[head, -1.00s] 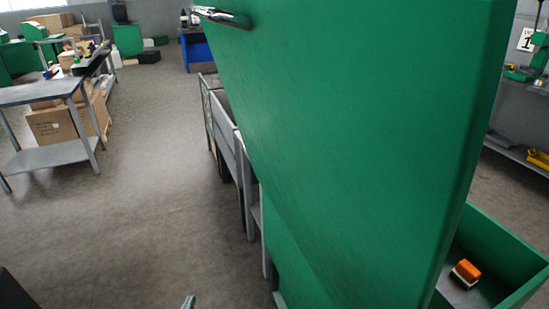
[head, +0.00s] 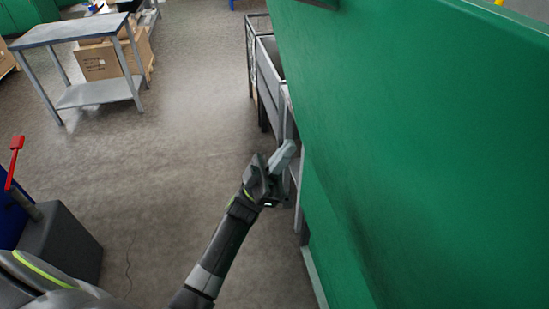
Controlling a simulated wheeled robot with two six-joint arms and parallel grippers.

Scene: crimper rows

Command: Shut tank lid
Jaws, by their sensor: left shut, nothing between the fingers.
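The tank lid (head: 430,110) is a large green panel standing raised and tilted, filling the right side of the head view. Part of a dark green handle shows at its top edge. The green tank body (head: 325,215) shows below the lid's left edge. My left gripper (head: 287,157) is shut and empty, in front of the left edge of the lid in the picture; I cannot tell whether it touches. The tank's inside is hidden behind the lid. My right gripper is not in view.
A grey metal table (head: 75,30) with a cardboard box (head: 112,60) behind it stands at the upper left. Grey metal bins (head: 268,75) stand beyond the tank. A dark box with a red-handled lever (head: 15,160) is at the lower left. The floor between is clear.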

